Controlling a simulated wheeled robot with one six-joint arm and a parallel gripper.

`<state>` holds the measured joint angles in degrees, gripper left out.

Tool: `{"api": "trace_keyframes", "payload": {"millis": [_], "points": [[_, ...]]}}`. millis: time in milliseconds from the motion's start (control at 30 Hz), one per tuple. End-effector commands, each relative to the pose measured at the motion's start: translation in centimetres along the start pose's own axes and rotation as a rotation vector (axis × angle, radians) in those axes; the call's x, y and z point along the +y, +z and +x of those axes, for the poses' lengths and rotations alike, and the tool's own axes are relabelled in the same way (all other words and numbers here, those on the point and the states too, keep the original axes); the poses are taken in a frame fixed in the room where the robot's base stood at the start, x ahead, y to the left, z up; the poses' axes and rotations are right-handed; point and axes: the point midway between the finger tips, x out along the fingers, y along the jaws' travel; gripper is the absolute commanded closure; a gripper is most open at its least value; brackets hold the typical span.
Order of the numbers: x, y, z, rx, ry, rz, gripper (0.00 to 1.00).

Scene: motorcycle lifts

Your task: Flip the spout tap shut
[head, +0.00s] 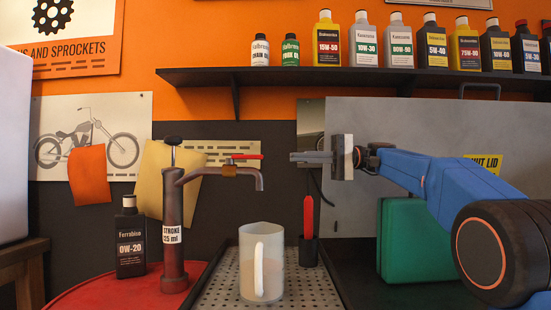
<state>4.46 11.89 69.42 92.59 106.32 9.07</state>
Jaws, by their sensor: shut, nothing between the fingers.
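The pump (173,220) stands upright on a red drum lid at the left. Its spout (250,172) reaches right and bends down at the end. The spout tap (245,157) has a red lever that lies roughly level, pointing right along the top of the spout. A brass-coloured body (230,170) sits under the lever. My gripper (295,157) is shut and empty, pointing left. Its tips are a little right of the lever's end and look apart from it; the depth between them is hard to tell.
A translucent jug (262,262) stands on a perforated tray (216,292) below the spout. A black oil bottle (130,240) is left of the pump. A red-handled tool stands in a black holder (308,250). A green case (402,240) is under my arm. A bottle shelf (350,78) runs above.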

Motion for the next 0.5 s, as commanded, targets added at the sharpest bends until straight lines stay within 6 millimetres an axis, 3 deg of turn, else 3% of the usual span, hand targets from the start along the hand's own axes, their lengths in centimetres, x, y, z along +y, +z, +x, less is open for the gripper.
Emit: {"api": "trace_keyframes", "payload": {"millis": [167, 500], "points": [[0.0, 0.1, 1.9, -0.003, 0.001, -0.001, 1.00], [0.0, 0.1, 7.9, -0.004, 0.001, -0.001, 1.00]]}}
